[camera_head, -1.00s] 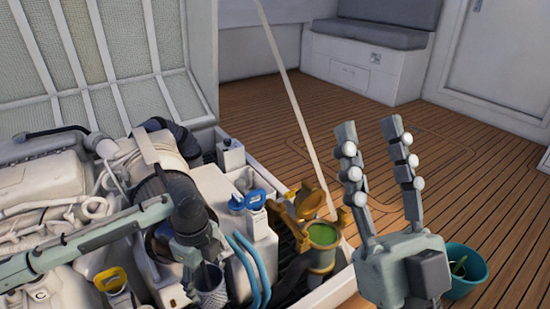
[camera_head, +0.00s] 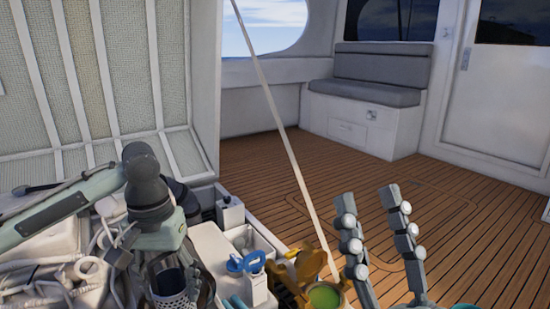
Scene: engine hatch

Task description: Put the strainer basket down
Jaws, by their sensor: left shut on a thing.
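The strainer basket (camera_head: 171,287) is a grey perforated cup at the bottom of the head view, left of centre. My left gripper (camera_head: 168,268) is shut on it and holds it upright over the engine area; the basket's lower end is cut off by the picture's edge. My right gripper (camera_head: 378,222) is open and empty at the lower right, its two fingers pointing up. The bronze strainer housing (camera_head: 324,295), with green inside and its lid tilted open, stands between the two grippers at the bottom edge.
White engine parts and hoses (camera_head: 50,275) fill the lower left. A blue-handled part (camera_head: 246,262) lies beside the housing. A slanted strut (camera_head: 290,150) crosses the middle. A teal bucket (camera_head: 466,306) barely shows at the bottom right. The wooden deck (camera_head: 330,175) beyond is clear.

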